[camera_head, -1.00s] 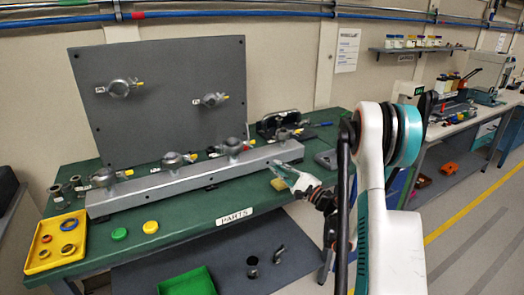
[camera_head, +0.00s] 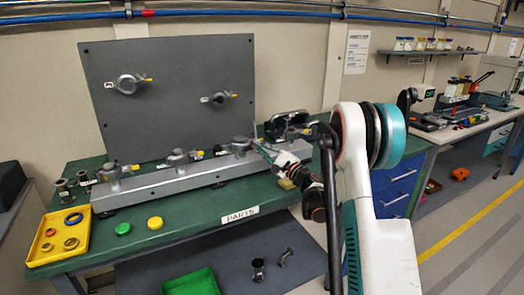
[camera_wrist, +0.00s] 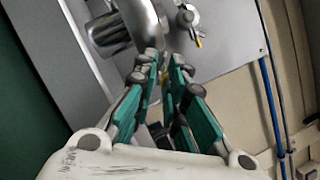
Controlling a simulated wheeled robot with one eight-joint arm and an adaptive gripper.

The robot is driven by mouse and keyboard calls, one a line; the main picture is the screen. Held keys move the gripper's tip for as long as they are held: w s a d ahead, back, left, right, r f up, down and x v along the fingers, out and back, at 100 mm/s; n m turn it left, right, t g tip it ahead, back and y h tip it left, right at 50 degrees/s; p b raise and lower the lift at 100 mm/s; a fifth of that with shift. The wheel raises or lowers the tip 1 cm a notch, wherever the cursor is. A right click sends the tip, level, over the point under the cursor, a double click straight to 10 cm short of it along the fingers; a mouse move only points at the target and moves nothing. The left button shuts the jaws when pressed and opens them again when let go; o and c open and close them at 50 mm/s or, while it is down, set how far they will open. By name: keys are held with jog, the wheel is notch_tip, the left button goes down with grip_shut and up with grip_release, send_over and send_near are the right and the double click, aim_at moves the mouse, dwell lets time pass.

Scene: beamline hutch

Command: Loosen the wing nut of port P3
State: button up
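A grey beam (camera_head: 165,183) on the green bench carries a row of metal clamped ports. Their printed labels are too small to read, so I cannot confirm which is P3. My gripper (camera_head: 262,147) is at the right side of the third port from the left (camera_head: 240,148), and its arm hides part of the beam beyond. In the wrist view, a metal port with a round clamp (camera_wrist: 112,32) lies just ahead of my gripper (camera_wrist: 163,62). The fingers stand a narrow gap apart. A small yellow piece (camera_wrist: 167,78) shows between them; contact cannot be told.
A grey upright panel (camera_head: 175,90) with two more clamps stands behind the beam. A yellow tray (camera_head: 45,255) with rings, a green cap (camera_head: 123,229) and a yellow cap (camera_head: 155,223) are at the bench front. A dark bracket (camera_head: 285,122) stands beyond my gripper.

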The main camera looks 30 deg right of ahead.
jog(key=shift+w, duration=0.15)
jog(key=shift+c, duration=0.3)
grip_shut()
jog(key=shift+r+n, duration=0.15)
jog(key=shift+n, duration=0.35)
jog(key=shift+a+r+n+g+h+p, duration=0.25)
jog(key=shift+n+g+h+p, duration=0.9)
jog(key=shift+n, duration=2.1)
jog(key=shift+a+r+n+g+h+p, duration=0.1)
jog(key=shift+r+n+g+h+p, duration=0.3)
jog(key=shift+n+g+h+p, duration=1.8)
jog(key=shift+a+r+n+t+y+p, duration=0.15)
jog(key=shift+r+n+t+y+p, duration=0.3)
jog(key=shift+n, duration=3.8)
jog(key=shift+f, duration=0.1)
